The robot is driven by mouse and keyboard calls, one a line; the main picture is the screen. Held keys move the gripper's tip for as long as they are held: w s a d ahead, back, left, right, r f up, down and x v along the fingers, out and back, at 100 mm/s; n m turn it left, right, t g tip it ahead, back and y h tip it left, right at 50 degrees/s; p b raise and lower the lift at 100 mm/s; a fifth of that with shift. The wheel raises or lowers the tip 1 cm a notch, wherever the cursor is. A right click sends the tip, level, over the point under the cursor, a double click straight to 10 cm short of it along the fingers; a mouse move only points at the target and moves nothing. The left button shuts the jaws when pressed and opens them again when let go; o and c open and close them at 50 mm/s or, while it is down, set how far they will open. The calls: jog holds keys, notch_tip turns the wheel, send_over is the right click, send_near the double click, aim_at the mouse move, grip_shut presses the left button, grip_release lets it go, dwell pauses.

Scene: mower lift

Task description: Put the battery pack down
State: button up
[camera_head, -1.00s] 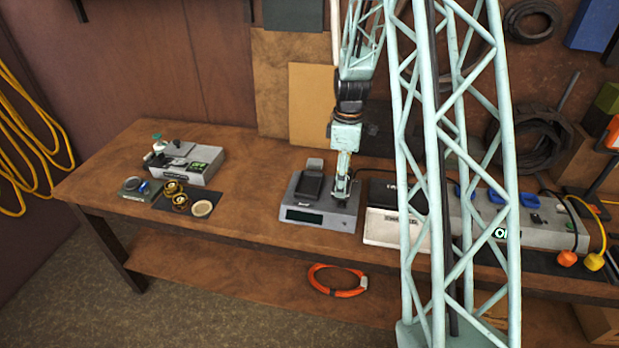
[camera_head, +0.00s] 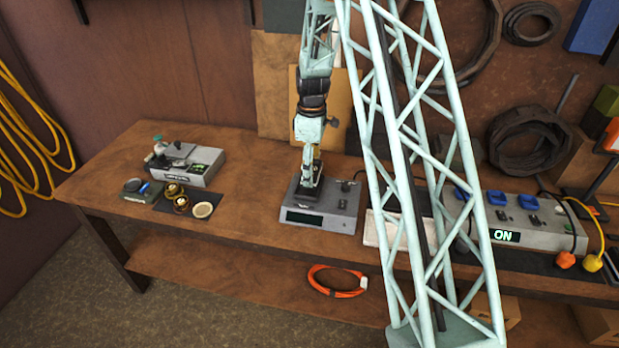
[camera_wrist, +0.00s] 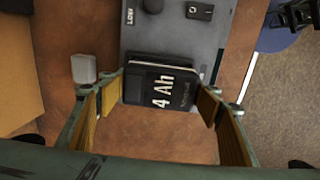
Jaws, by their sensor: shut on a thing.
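The black battery pack, marked "4 Ah" (camera_wrist: 160,88), sits between the two fingers of my gripper (camera_wrist: 162,100) in the wrist view. My gripper (camera_head: 308,192) is shut on it, one finger at each side. In the head view my gripper points down over the left part of a grey bench unit with a dark display (camera_head: 303,217), and it mostly hides the pack. The unit also shows beyond the pack in the wrist view (camera_wrist: 205,35). I cannot tell whether the pack rests on the unit or hangs just above it.
A small grey block (camera_wrist: 84,68) lies left of the pack in the wrist view. A grey machine (camera_head: 190,165) and small round parts (camera_head: 180,204) are at the bench's left. Bare bench (camera_head: 245,195) lies left of the unit.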

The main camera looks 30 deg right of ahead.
dwell(0.3)
jog(key=shift+w+a+f, duration=0.15)
jog(key=shift+w+a, duration=0.05)
jog(key=shift+w, duration=0.2)
jog(key=shift+f, duration=1.65)
jog(key=shift+f, duration=0.3)
jog(key=o, duration=1.1)
jog(key=shift+r, duration=0.1)
jog(key=shift+r, duration=6.25)
